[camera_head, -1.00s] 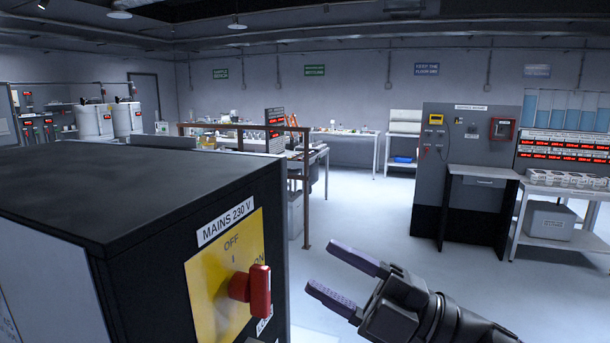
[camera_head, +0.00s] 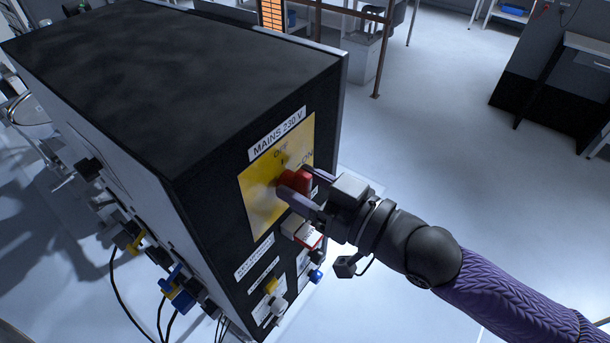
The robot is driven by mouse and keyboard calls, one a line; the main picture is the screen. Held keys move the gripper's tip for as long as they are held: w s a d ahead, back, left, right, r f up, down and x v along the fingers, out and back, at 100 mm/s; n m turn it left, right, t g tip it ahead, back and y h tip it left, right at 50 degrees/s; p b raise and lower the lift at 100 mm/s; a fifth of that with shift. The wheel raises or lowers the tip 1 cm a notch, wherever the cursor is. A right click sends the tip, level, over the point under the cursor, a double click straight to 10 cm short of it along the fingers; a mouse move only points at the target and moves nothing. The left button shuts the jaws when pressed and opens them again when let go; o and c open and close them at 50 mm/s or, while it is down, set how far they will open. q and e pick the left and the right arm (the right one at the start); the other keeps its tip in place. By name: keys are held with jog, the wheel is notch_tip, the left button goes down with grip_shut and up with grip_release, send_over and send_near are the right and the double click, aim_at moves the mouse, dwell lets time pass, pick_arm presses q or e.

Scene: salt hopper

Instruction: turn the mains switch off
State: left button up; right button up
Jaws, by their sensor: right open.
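The mains switch is a red rotary handle (camera_head: 294,180) on a yellow plate (camera_head: 262,205) on the front of a black cabinet (camera_head: 225,115). The plate carries a "MAINS 230 V" label with OFF at the top and ON to the right. The handle points toward the ON side. My right gripper (camera_head: 303,189) is open at the handle, one finger on its lower side and the other partly hidden at its upper right. Whether the fingers touch the handle cannot be told. My left gripper is not in view.
Below the switch are a red-and-white part (camera_head: 302,232) and several coloured plugs (camera_head: 275,290). More connectors and black cables hang on the cabinet's left side. The floor right of the cabinet is clear, with a dark bench (camera_head: 560,80) farther off.

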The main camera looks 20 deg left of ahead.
jog(key=shift+w, duration=0.1)
grip_shut()
jog(key=shift+n, duration=0.6)
grip_release()
jog(key=shift+d, duration=0.1)
jog(key=shift+s+d+f, duration=0.1)
jog(key=shift+s+d, duration=0.1)
jog(key=shift+d, duration=0.15)
jog(key=b+v, duration=0.3)
jog(key=v, duration=0.6)
